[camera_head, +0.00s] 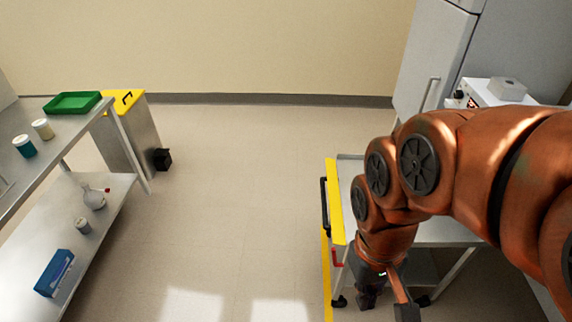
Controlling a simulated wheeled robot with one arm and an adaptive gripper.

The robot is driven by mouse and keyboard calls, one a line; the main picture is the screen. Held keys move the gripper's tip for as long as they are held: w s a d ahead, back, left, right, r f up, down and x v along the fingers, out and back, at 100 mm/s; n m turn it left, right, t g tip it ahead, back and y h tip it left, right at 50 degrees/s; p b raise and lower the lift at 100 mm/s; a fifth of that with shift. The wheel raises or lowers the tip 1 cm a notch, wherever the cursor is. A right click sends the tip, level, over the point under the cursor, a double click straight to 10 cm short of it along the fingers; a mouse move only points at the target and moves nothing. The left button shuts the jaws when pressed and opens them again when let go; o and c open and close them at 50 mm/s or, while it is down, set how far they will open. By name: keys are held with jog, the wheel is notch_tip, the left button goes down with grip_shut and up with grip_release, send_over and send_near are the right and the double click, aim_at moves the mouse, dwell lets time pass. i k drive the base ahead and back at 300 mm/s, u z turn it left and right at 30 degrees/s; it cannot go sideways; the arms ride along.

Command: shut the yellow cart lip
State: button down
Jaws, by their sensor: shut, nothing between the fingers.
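The yellow cart lip (335,200) is a narrow strip along the left side of the metal cart (438,232). A black handle (324,207) is on its outer side, and a red piece (337,257) shows by its near end. I cannot tell the lip's exact angle from here. My gripper (370,292) is low at the near side of the cart, right of the lip's near end and apart from it. It is shut and empty, partly hidden by my arm. My arm covers much of the cart top.
A metal shelf table (112,190) stands left with a green tray (74,103), jars and a blue box (54,273). A yellow-topped bin (130,135) stands behind it. A white cabinet (432,55) is at the back right. The floor between is clear.

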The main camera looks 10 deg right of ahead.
aim_at(336, 216)
jog(key=u, duration=0.75)
jog(key=i, duration=1.25)
jog(key=z, duration=0.1)
